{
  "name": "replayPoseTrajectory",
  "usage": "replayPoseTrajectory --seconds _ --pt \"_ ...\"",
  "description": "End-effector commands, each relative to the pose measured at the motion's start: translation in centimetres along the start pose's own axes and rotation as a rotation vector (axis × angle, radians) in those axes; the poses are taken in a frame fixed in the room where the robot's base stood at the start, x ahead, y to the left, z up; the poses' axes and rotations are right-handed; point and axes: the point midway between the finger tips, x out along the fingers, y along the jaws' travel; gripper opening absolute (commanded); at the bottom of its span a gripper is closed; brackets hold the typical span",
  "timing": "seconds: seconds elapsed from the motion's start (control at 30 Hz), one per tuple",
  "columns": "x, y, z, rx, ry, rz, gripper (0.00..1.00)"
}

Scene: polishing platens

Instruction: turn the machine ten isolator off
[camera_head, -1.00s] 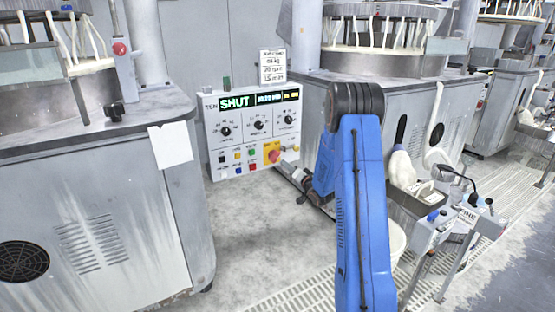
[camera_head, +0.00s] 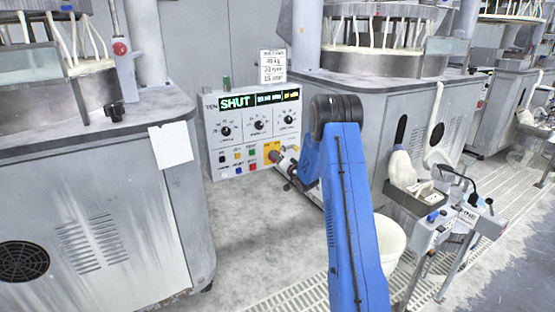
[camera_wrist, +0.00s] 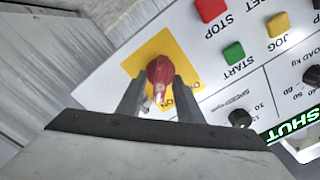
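The machine ten control box (camera_head: 238,148) hangs between two machines and shows "TEN" and a lit green "SHUT". Its isolator is a red knob (camera_wrist: 160,72) on a yellow plate (camera_wrist: 187,58), which also shows in the head view (camera_head: 268,147). My gripper (camera_wrist: 161,84) has one finger on each side of the knob, tips at its level. The fingers look spread, with narrow gaps beside the knob; firm contact does not show. Lettering beside the knob is partly hidden by the fingers. In the head view my gripper mostly covers the knob.
Close by on the panel are a red STOP button (camera_wrist: 210,9), a green START button (camera_wrist: 233,54) and a yellow JOG button (camera_wrist: 277,25). A grey machine cabinet (camera_head: 125,215) stands left. A white bucket (camera_head: 391,243) stands right of my arm.

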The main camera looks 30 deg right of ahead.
Motion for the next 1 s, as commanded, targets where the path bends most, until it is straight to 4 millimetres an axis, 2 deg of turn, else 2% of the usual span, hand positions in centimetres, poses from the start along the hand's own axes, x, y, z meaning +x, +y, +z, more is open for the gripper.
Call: replayPoseTrajectory --seconds 0.07,0.1,0.2,0.23,0.67,1.0 --pt "-0.01 0.0 0.01 0.0 0.0 0.0 0.33" --pt "-0.02 0.0 0.01 0.0 0.0 0.0 0.28" --pt "-0.02 0.0 0.01 0.0 0.0 0.0 0.04" --pt "-0.03 0.01 0.01 0.0 0.0 0.0 0.0" --pt "-0.05 -0.01 0.02 -0.058 0.0 0.001 0.0" --pt "-0.06 -0.14 0.06 -0.307 -0.001 0.001 0.0"
